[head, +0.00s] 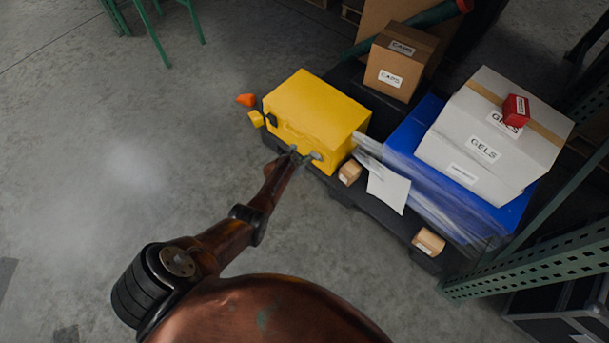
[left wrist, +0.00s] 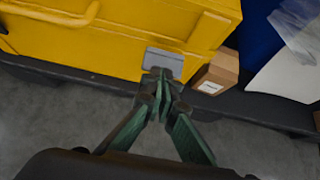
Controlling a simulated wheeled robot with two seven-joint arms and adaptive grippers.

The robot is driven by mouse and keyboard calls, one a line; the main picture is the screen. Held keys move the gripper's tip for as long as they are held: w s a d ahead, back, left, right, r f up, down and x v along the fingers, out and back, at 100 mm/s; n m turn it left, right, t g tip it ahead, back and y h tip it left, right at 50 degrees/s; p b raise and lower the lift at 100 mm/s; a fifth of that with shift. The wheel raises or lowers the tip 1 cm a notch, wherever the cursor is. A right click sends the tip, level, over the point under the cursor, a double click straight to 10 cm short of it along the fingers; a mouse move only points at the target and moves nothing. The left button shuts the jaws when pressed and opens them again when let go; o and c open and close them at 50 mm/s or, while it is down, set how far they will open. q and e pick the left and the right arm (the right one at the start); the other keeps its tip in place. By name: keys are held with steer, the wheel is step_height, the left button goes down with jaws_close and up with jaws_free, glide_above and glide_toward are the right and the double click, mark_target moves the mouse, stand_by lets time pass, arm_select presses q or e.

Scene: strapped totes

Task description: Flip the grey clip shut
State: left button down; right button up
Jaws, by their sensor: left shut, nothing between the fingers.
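A yellow tote (head: 318,108) with its lid on stands at the left end of a black pallet. The grey clip (head: 316,155) is on the tote's front face, towards its right end. In the left wrist view the grey clip (left wrist: 164,61) is a flat grey plate on the yellow wall, just beyond my fingertips. My left gripper (head: 293,152) is shut and empty in front of the tote. In the left wrist view its fingertips (left wrist: 160,78) meet at the clip's lower edge and hide part of it; I cannot tell whether they touch. My right gripper is not in view.
A small brown box (head: 350,172) sits right of the clip, close to the tote. A dark clip (head: 272,119) is at the tote's left. A blue tote (head: 405,137) and a white GELS box (head: 490,135) stand further right. Floor in front is clear.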

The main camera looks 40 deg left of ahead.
arm_select(q)
steer(key=shift+w+r, duration=0.3)
steer(key=shift+w, duration=0.15)
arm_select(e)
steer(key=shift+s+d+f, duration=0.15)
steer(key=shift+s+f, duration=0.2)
arm_select(q)
steer(key=shift+r+p, duration=0.7)
steer(key=shift+r, duration=0.15)
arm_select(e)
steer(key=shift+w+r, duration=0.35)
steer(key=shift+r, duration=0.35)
arm_select(q)
steer(key=shift+f, duration=0.1)
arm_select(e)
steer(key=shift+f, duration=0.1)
